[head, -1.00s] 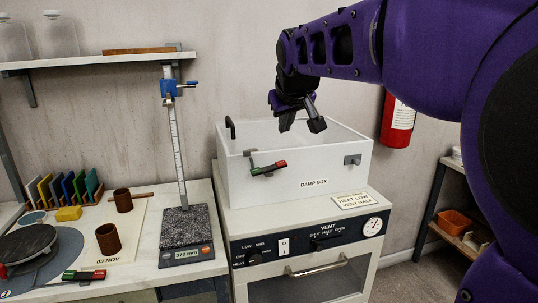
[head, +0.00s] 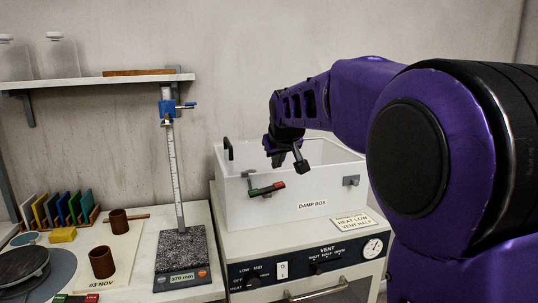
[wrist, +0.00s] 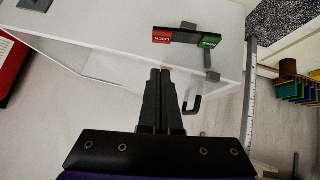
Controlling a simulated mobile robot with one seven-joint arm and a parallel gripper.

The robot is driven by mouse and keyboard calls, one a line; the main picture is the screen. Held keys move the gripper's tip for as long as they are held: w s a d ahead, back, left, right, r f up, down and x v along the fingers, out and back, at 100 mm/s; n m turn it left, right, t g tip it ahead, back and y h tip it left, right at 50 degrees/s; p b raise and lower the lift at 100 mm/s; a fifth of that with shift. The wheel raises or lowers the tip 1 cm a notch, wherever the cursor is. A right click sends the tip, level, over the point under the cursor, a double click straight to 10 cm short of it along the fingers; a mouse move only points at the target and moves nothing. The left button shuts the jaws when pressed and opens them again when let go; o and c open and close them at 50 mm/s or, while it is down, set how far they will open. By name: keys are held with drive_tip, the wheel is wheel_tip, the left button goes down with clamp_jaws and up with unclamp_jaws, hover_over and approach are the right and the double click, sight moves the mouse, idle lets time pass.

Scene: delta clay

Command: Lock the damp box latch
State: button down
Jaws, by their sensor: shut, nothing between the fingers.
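The white damp box (head: 315,207) stands on the cabinet, its top open. A grey catch (head: 351,180) sits at the right of the front wall. My gripper (head: 289,166) hangs over the box opening, above and behind the latch, apart from it. In the wrist view its fingers (wrist: 160,73) are together and empty.
A black hooked handle (head: 229,149) rises at the box's left. The height gauge (head: 172,160) stands left of the box. A sign (head: 353,222) and a gauge dial (head: 373,248) are on the cabinet. A red object (wrist: 12,55) shows at the wrist view's left edge.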

sight(282, 183)
drive_tip(key=shift+w+d+f+b, duration=0.1)
drive_tip(key=shift+w+f+b, duration=0.05)
drive_tip(key=shift+f, duration=0.6)
drive_tip(key=shift+w+d+f+b, duration=0.1)
drive_tip(key=shift+w+d+f, duration=0.05)
drive_tip(key=shift+f, duration=0.65)
drive_tip(key=shift+w+d+f+b, duration=0.1)
drive_tip(key=shift+w+f+b, duration=0.05)
drive_tip(key=shift+f, duration=0.6)
drive_tip(key=shift+d+f+m+y+p, duration=0.2)
drive_tip(key=shift+d+m+y+p, duration=0.2)
drive_tip(key=shift+y+p, duration=0.1)
drive_tip(key=shift+w+d+f+b, duration=0.1)
drive_tip(key=shift+d+f+b, duration=0.05)
drive_tip(key=shift+f+b, duration=0.35)
drive_tip(key=shift+d, duration=0.1)
drive_tip(key=shift+r, duration=0.15)
drive_tip(key=shift+r+p, duration=0.6)
drive_tip(key=shift+r, duration=0.15)
drive_tip(key=shift+r, duration=0.1)
